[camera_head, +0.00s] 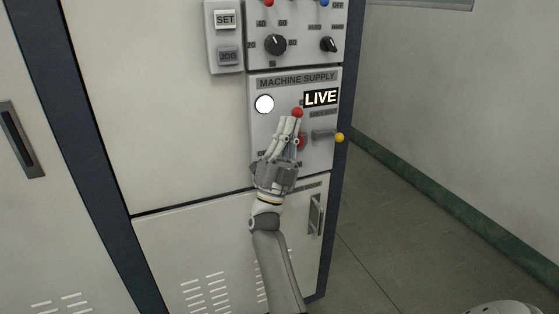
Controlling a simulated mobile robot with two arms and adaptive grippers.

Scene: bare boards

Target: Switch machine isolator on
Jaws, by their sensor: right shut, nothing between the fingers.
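The machine supply panel (254,128) is on the cabinet front, with a bright white round lamp (264,104) and a lit "LIVE" sign (321,97). A red knob (297,112) shows just beyond my fingertips, and another red part (302,142) shows beside the fingers. My right gripper (290,125) is shut with nothing between its fingers, in front of the panel. It hides much of the isolator and the labels below the lamp. I cannot tell if the fingers touch the red knob. My left gripper is not in view.
Above are a panel with black dials (275,44) and a SET/JOG box (225,55). A door handle (316,215) is below. Open floor (400,240) lies to the right.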

